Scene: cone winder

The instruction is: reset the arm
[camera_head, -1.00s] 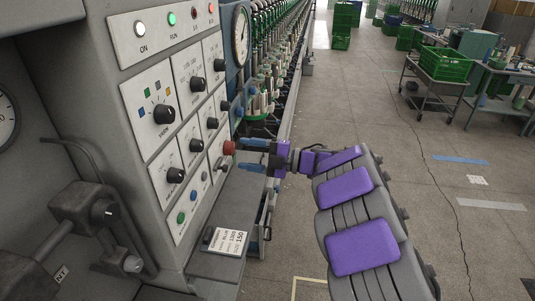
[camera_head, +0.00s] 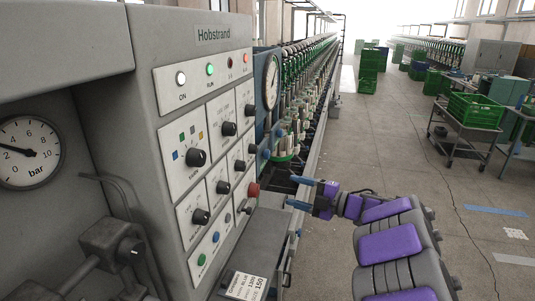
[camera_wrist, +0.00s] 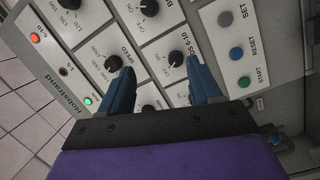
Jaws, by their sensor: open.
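My gripper (camera_head: 293,192) is at the end of my purple and grey arm in the head view. Its two blue fingers are spread with nothing between them. They point left toward the grey control panel, a short gap to the right of the red knob (camera_head: 254,189). In the wrist view my open gripper (camera_wrist: 160,67) faces the panel (camera_wrist: 205,18), with black dials between and around the fingers. Blue RESET (camera_wrist: 236,54) and green START (camera_wrist: 244,82) buttons show to the right of the fingers.
The grey machine (camera_head: 185,45) with a pressure gauge (camera_head: 29,152) fills the left. A grey ledge with a label card (camera_head: 246,286) juts out below the panel. Green crates (camera_head: 474,109) stand on a cart at the right. The aisle floor (camera_head: 390,150) is largely clear.

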